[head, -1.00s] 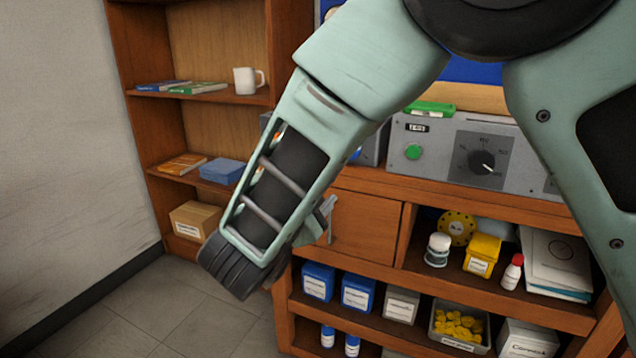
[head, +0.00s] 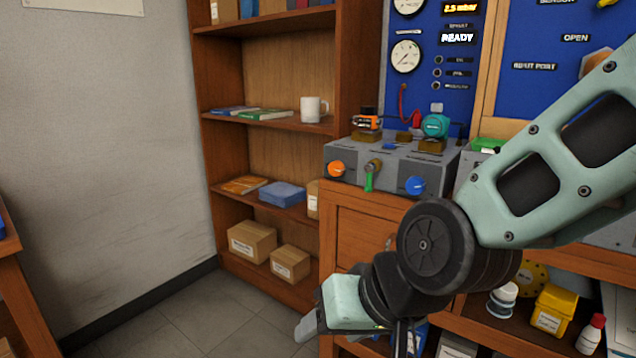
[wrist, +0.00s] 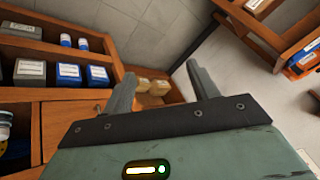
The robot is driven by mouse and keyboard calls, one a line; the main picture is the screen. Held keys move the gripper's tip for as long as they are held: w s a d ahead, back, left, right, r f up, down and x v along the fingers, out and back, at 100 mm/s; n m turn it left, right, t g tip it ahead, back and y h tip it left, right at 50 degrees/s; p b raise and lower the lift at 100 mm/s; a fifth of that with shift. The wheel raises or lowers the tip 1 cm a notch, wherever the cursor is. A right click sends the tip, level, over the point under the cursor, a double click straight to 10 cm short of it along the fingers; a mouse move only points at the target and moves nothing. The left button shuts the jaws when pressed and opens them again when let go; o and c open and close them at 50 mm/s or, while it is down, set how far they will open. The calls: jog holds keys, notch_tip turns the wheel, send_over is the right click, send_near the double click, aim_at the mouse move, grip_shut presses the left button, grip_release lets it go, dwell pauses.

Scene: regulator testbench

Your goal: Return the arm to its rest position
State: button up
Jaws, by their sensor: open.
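My gripper (wrist: 160,88) shows in the wrist view with its two grey fingers spread apart and nothing between them. It points toward the floor and the lower shelves. In the head view my arm comes in from the right and bends at a dark round joint. My gripper hangs low at the bottom centre there, partly cut off by the frame edge, in front of the wooden cabinet (head: 358,222).
The testbench (head: 385,168) with coloured knobs stands behind my arm, below a blue gauge panel (head: 432,98). A bookshelf (head: 262,205) holds a white mug (head: 314,109), books and boxes. The floor (head: 170,318) at left is clear. Bottles and boxes fill the cabinet's open shelves.

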jog(key=s+d+f+n+g+h+p, duration=0.1)
jog(key=s+d+n+g+h, duration=0.35)
jog(key=s+d, duration=0.75)
notch_tip(320, 180, up, 18)
jog(key=p, duration=1.8)
jog(key=shift+w+r+p, duration=0.2)
jog(key=shift+w+p, duration=0.15)
jog(key=shift+p, duration=0.05)
jog(key=shift+f+n, duration=0.1)
jog(key=shift+n, duration=0.15)
